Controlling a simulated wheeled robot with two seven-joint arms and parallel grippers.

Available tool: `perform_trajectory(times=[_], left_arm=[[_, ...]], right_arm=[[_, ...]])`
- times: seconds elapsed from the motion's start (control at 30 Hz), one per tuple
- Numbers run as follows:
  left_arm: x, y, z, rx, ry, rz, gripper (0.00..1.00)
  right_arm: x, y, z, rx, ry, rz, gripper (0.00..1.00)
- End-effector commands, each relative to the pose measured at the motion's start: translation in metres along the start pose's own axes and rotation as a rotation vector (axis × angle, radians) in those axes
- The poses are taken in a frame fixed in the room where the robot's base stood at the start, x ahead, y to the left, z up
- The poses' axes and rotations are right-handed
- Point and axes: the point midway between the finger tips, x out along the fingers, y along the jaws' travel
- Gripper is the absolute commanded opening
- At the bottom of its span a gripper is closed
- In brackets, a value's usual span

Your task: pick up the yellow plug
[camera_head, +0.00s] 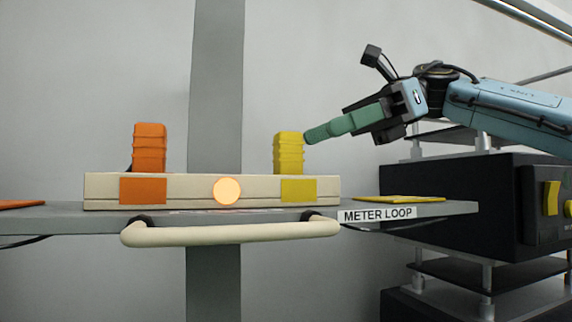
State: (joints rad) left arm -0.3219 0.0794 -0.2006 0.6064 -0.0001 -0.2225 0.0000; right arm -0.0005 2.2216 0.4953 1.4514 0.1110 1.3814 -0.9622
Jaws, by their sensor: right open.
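The yellow plug (289,152) stands upright at the right end of a cream box (256,190), above a yellow square (299,190) on its front. My right gripper (311,135) comes in from the right with its green fingers pointing left. Its fingertips are beside the upper right edge of the yellow plug; I cannot tell whether they touch it. The gripper is open, though the side view hides the gap between the fingers. My left gripper is not in view.
An orange plug (149,147) stands at the left end of the box. A round orange light (227,190) glows at its middle. A cream handle (232,232) runs along the shelf front. A yellow pad (399,199) lies on the shelf (459,208) at right. Dark equipment (466,200) stands right.

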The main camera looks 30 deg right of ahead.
Motion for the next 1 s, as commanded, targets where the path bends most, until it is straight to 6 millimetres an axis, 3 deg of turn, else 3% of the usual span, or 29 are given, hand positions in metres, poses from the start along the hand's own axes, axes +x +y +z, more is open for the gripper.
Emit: perform_trajectory(times=[0.13,0.37,0.6,0.87,1.0], left_arm=[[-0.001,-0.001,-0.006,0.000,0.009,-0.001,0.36],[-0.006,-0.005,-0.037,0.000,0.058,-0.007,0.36],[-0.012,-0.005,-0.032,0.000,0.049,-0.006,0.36],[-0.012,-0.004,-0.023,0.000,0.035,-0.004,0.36],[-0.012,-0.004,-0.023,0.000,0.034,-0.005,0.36]], right_arm=[[0.015,0.000,0.000,0.002,0.002,0.000,0.49],[0.036,0.002,-0.001,0.002,0.003,0.002,0.49],[0.066,0.001,-0.001,0.002,0.001,0.000,0.49],[0.069,0.001,-0.002,0.001,0.000,-0.001,0.49],[0.069,0.001,-0.002,0.001,0.000,-0.001,0.33]])
